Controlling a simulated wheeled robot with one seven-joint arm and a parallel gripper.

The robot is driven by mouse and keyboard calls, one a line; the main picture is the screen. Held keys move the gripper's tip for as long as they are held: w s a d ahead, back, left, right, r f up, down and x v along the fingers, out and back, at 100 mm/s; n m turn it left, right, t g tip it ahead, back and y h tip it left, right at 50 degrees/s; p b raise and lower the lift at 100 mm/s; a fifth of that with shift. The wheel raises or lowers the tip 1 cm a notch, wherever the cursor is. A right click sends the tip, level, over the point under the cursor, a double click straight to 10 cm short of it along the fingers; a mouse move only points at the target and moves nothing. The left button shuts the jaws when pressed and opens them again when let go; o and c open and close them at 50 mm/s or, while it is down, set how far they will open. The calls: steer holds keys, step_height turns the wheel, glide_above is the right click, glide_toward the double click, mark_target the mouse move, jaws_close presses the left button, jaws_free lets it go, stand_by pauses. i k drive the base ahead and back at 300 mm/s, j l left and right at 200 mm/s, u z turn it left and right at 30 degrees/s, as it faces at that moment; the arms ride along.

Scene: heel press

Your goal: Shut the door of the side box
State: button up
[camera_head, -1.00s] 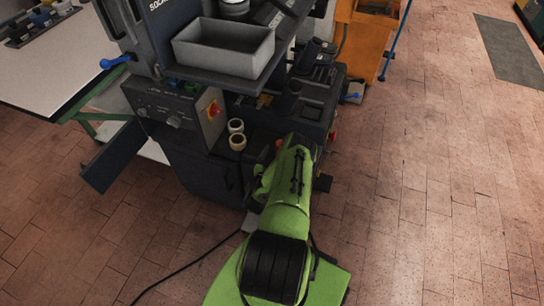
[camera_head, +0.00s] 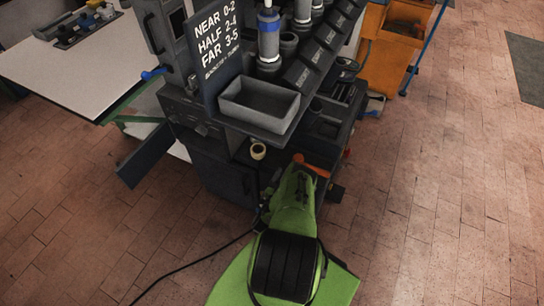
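The dark machine (camera_head: 222,172) stands in the middle of the head view. A dark flat panel (camera_head: 145,155), which looks like the side box door, juts out from its left side and stands open. The side box (camera_head: 188,108) seems to be the dark housing beside it; its inside is hidden. My green arm reaches up from the bottom to the machine's front, right of the open door and well apart from it.
A grey open bin (camera_head: 260,104) sits on the machine's shelf, below a sign (camera_head: 215,50). A tape roll (camera_head: 258,151) shows beneath. A white-topped table (camera_head: 70,70) stands at the left, an orange cabinet (camera_head: 390,45) behind. A black cable (camera_head: 190,266) crosses the otherwise clear tiled floor.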

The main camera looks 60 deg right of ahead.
mark_target(137, 165)
steer(key=k+j, duration=0.1)
steer(key=j, duration=1.4)
steer(key=k, duration=0.05)
